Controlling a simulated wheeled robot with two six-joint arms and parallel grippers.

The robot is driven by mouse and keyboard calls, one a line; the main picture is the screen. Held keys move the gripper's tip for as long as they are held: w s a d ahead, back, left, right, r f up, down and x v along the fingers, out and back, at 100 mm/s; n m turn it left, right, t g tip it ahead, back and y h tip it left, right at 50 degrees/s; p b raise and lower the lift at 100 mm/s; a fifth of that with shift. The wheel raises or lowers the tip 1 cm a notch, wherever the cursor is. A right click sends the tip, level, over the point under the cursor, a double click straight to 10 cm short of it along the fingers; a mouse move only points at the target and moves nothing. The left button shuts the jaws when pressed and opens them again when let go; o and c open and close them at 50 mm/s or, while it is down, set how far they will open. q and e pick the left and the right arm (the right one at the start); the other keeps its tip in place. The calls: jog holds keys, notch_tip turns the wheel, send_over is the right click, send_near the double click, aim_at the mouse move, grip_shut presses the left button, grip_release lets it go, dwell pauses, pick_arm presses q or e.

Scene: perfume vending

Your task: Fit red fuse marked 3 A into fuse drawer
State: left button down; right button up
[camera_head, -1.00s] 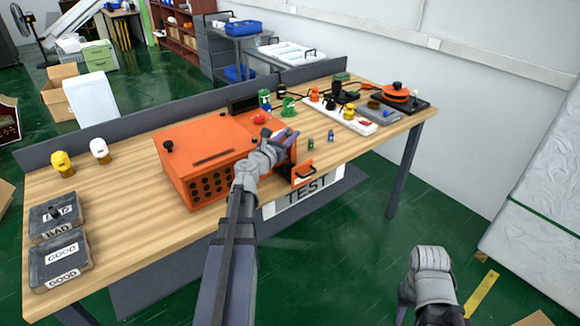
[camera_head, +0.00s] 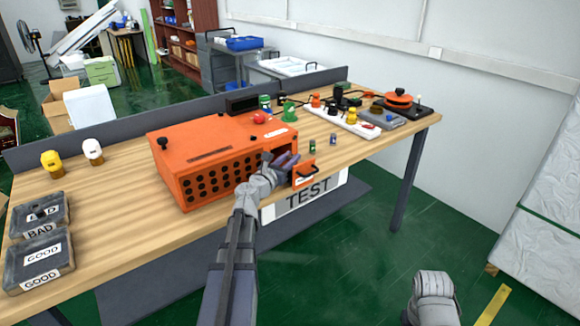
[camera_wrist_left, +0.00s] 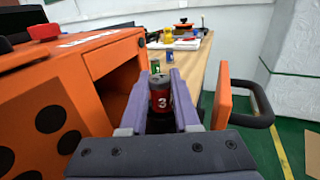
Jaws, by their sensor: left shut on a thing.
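My left gripper (camera_wrist_left: 160,98) is shut on the red fuse (camera_wrist_left: 161,103), a dark red cylinder with a white 3 and a darker top, held upright between the fingers. In the head view my left gripper (camera_head: 284,161) is by the front right corner of the orange tester box (camera_head: 205,160), and the fuse is hard to make out. The fuse drawer (camera_head: 304,173) is pulled out, its orange front and black handle facing the near side. In the wrist view the drawer front (camera_wrist_left: 222,98) is just right of the fingers; the drawer's inside is hidden. My right gripper (camera_head: 435,287) is low, off the table.
A green fuse (camera_head: 312,146) and a blue fuse (camera_head: 333,138) stand on the table beyond the drawer. A white power strip (camera_head: 345,121) with plugs lies further back. BAD and GOOD trays (camera_head: 39,262) sit at the left end. The near table edge is close to the drawer.

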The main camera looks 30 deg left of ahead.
pick_arm(q)
jog(key=shift+f, duration=0.1)
jog(key=shift+f, duration=0.15)
jog(key=shift+f, duration=0.25)
jog(key=c, duration=0.6)
grip_release()
jog(key=shift+c, duration=0.2)
jog(key=shift+r, duration=0.2)
